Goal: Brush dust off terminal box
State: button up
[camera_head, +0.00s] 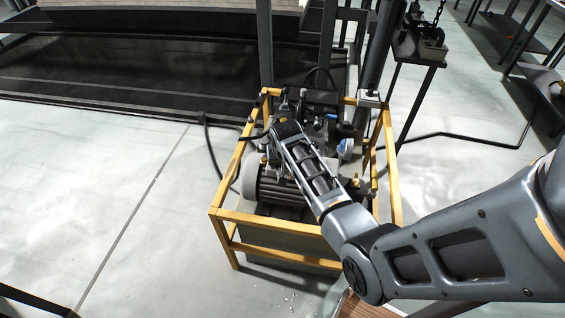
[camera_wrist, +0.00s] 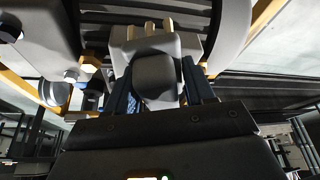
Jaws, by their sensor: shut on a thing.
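In the wrist view, my gripper (camera_wrist: 157,78) has its two dark fingers on either side of a dark grey rounded block (camera_wrist: 155,74) and is shut on it. I cannot tell what the block is; its far side is hidden. Just beyond it is a light grey box (camera_wrist: 188,43) with brass-coloured fittings on top, which looks like the terminal box. The block overlaps the box in this view; I cannot tell if they touch. In the head view, my arm reaches down over the grey finned motor (camera_head: 285,190), and my wrist hides the gripper and box.
A yellow frame (camera_head: 226,216) surrounds the motor and pump parts closely. Hoses and a round gauge (camera_head: 346,148) sit near my wrist. A dark stand (camera_head: 418,52) with a chain is behind right. The pale floor on the left (camera_head: 100,170) is clear.

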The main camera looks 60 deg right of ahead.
jog(key=shift+w+d+b, duration=0.25)
jog(key=shift+w+b, duration=0.25)
jog(key=shift+w, duration=0.45)
jog(key=shift+w+d+b, duration=0.2)
jog(key=shift+w+b, duration=0.25)
jog(key=shift+w, duration=0.5)
jog(key=shift+w+d+b, duration=0.2)
jog(key=shift+d+b, duration=0.15)
jog(key=shift+d, duration=0.3)
jog(key=shift+w+d+b, duration=0.25)
jog(key=shift+d+b, duration=0.15)
jog(key=shift+d, duration=0.25)
jog(key=shift+w+d+b, duration=0.2)
jog(key=shift+d+b, duration=0.15)
jog(key=shift+d, duration=0.3)
jog(key=shift+d, duration=0.1)
jog(key=shift+w+d+b, duration=0.35)
jog(key=shift+d+b, duration=0.3)
jog(key=shift+d, duration=0.3)
jog(key=shift+w+d+b, duration=0.3)
jog(key=shift+d+b, duration=0.35)
jog(key=shift+d, duration=0.25)
